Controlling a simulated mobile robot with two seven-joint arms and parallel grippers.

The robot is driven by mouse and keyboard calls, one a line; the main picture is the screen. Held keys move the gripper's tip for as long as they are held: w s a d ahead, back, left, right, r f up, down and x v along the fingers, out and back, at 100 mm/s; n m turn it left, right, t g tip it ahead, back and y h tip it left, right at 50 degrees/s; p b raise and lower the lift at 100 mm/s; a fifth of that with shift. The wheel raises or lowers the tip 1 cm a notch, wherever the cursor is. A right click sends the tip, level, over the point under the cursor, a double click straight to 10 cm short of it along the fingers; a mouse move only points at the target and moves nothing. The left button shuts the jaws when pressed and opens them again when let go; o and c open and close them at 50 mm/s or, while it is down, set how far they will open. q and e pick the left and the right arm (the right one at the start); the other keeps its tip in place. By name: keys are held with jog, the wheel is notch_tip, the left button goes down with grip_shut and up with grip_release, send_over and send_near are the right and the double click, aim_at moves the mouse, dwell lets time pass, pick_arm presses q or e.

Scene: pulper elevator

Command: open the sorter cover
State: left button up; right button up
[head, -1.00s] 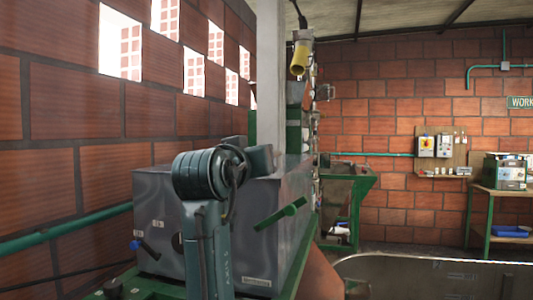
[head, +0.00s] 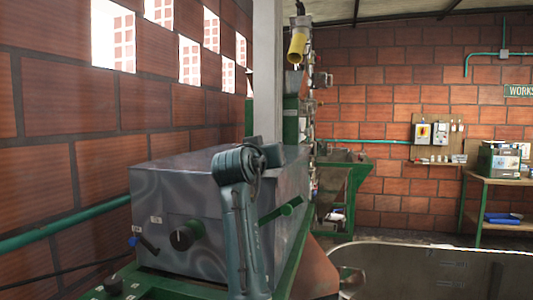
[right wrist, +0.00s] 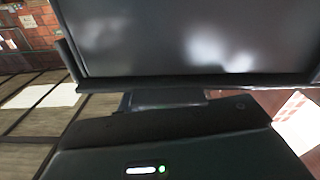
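The sorter is most likely the grey metal box (head: 175,210) in the middle of the head view, with a flat, closed-looking top (head: 215,165). A dark round knob (head: 186,236) and a small blue-tipped lever (head: 145,243) sit on its near face. A green bar handle (head: 281,210) sticks out on its right side. One of my arms rises in front of the box and hides part of it; no gripper fingers show in the head view. In the right wrist view a dark body with a green light fills the bottom, below a glossy dark panel (right wrist: 190,40); fingertips cannot be made out.
A pale post (head: 268,80) stands behind the box, beside the brick wall on the left. A green pipe (head: 60,227) runs along that wall. A large metal basin (head: 430,270) is at lower right. A workbench (head: 490,180) stands at the far right.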

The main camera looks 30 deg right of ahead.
grip_shut()
jog(key=shift+r, duration=0.1)
dwell(0.3)
jog(key=w+a+r+n, duration=0.3)
jog(key=r, duration=0.7)
jog(key=w+a+r+n, duration=0.3)
jog(key=r+n, duration=0.1)
jog(key=r, duration=0.5)
jog(key=shift+w+r, duration=0.35)
jog(key=shift+w, duration=0.05)
